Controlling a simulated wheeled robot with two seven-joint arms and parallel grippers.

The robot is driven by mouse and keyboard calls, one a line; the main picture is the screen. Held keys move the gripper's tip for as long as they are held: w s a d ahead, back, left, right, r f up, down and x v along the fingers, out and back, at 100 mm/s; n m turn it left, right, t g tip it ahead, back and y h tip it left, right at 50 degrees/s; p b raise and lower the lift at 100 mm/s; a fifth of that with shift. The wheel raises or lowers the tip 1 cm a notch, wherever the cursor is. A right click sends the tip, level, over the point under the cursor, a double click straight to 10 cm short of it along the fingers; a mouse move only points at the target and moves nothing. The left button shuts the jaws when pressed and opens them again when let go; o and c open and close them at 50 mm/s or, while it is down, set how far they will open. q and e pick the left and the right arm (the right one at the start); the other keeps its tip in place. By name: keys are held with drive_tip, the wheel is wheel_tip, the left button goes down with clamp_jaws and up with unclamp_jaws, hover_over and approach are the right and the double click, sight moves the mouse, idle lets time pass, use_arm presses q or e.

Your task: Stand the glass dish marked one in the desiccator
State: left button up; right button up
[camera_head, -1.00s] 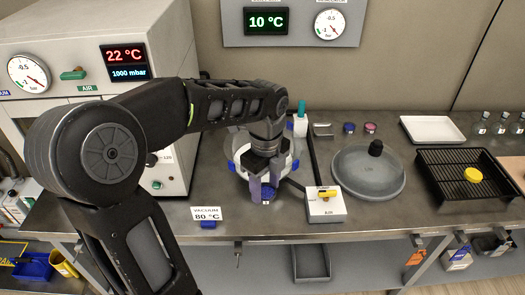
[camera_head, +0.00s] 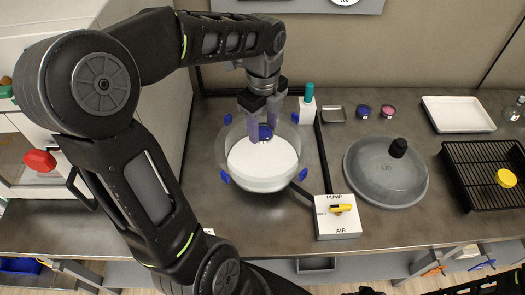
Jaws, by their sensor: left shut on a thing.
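The desiccator (camera_head: 245,183) is an open clear bowl with a white plate (camera_head: 262,163) inside and blue tabs around its rim. My left gripper (camera_head: 264,127) points down at the back part of the bowl. It is shut on a small glass dish (camera_head: 265,132) with blue in it. The dish shows between the fingers over the back of the white plate; I cannot tell whether it touches it. Its mark is not readable. The desiccator's lid (camera_head: 385,178), with a black knob, lies on the bench to the right.
A pump/air valve box (camera_head: 338,218) with a yellow handle stands front right of the bowl. A teal-capped bottle (camera_head: 307,106), a small metal tray (camera_head: 334,114) and blue and pink dishes (camera_head: 363,111) stand behind. A black rack (camera_head: 482,165) holds a yellow dish (camera_head: 506,178).

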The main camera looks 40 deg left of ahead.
use_arm(q)
hover_over(263, 160)
drive_tip(key=shift+f, duration=3.15)
drive_tip(key=shift+s, duration=0.1)
drive_tip(key=shift+f+p, duration=0.4)
drive_tip(key=shift+f, duration=1.45)
drive_tip(key=shift+f, duration=0.1)
drive_tip(key=shift+f, duration=0.15)
drive_tip(key=o, duration=1.3)
drive_tip(key=shift+o, duration=0.2)
wheel_tip(263, 160, up, 13)
drive_tip(key=shift+f, duration=0.2)
